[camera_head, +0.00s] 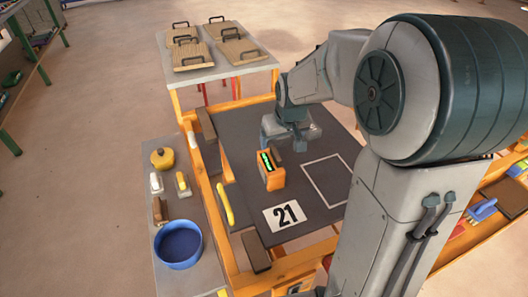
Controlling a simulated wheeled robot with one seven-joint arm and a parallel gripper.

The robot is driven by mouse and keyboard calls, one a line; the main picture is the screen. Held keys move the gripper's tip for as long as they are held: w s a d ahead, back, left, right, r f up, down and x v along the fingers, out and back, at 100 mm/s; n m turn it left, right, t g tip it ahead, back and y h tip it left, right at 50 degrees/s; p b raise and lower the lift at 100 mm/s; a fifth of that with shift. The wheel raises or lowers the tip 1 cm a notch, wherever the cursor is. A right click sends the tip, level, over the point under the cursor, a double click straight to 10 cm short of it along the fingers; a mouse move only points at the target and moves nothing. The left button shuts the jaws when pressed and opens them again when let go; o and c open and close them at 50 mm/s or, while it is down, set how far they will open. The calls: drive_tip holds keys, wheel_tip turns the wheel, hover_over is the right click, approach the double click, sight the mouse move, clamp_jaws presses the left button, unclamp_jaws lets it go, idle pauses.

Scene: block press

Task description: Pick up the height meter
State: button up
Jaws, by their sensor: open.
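The height meter appears to be the small orange box (272,178) with a dark face and green marks. It stands upright on the dark tabletop (240,133) in the head view, left of the white square outline. My gripper (301,148) is just behind and to the right of it, over the table, pointing down. It is open and holds nothing that I can see. The fingertips are small, and I cannot tell their exact gap from the box.
A white square outline (326,180) marks the table at right. A side bench holds a blue bowl (178,246) and a yellow pot (162,159). A back table carries several handled boards (188,55).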

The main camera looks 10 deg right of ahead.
drive_tip(key=b, duration=0.2)
approach(270, 159)
drive_tip(key=f, duration=0.3)
drive_tip(key=shift+w+d+f+y, duration=0.3)
drive_tip(key=shift+w+d+f, duration=0.1)
drive_tip(key=shift+w+a+x, duration=0.15)
drive_tip(key=shift+x, duration=1.15)
drive_tip(key=shift+w+a+x, duration=0.1)
drive_tip(key=shift+w+x, duration=0.1)
drive_tip(key=shift+x, duration=1.15)
drive_tip(key=shift+r, duration=0.2)
drive_tip(key=c, duration=1.4)
